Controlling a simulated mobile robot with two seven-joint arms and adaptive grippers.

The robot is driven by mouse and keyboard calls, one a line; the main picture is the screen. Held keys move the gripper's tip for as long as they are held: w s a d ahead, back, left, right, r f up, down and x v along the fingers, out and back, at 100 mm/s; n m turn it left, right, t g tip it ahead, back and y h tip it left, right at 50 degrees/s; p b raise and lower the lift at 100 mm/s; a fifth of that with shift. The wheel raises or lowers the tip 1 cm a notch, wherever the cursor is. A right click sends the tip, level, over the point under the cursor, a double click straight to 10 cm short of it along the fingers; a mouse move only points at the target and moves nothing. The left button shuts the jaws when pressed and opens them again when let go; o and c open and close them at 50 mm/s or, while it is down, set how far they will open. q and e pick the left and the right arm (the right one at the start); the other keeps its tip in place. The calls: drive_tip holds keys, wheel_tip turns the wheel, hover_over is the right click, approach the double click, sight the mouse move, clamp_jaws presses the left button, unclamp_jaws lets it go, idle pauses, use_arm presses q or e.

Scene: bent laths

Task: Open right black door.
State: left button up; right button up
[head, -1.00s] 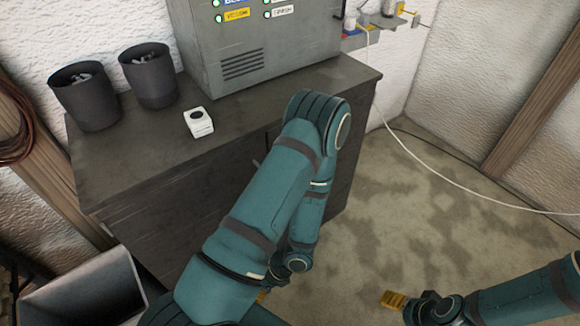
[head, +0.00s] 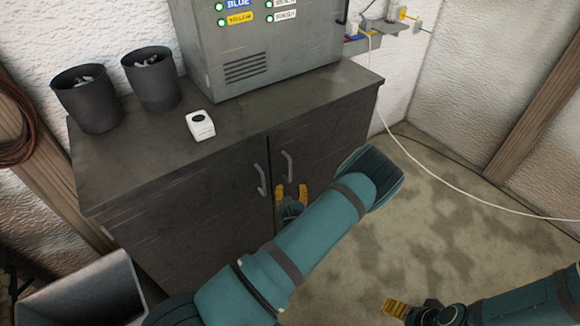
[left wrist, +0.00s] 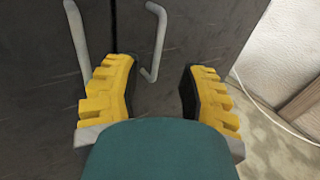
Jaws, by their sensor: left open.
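The black cabinet has two doors with upright grey bar handles near the middle seam. The right black door (head: 330,150) is shut, and its handle (head: 287,166) shows just above my left gripper. My left gripper (head: 291,192) is open, with its yellow fingers pointing at the doors. In the left wrist view the right door's handle (left wrist: 155,42) lies between the two fingers as seen, nearer the left one; I cannot tell any contact. The left door's handle (head: 262,180) is left of the gripper. My right gripper (head: 395,308) is low at the right, away from the cabinet; its jaws are unclear.
A grey control box (head: 265,50) with lit labels, a white button box (head: 200,125) and two dark bins (head: 152,80) stand on the cabinet top. A pale open bin (head: 85,295) stands lower left. The floor (head: 430,200) right of the cabinet is clear except for cables.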

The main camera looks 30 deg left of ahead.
sight(290, 167)
use_arm(q)
drive_tip(key=b+x, duration=0.1)
drive_tip(key=x, duration=0.9)
drive_tip(key=shift+w+a, duration=0.2)
clamp_jaws()
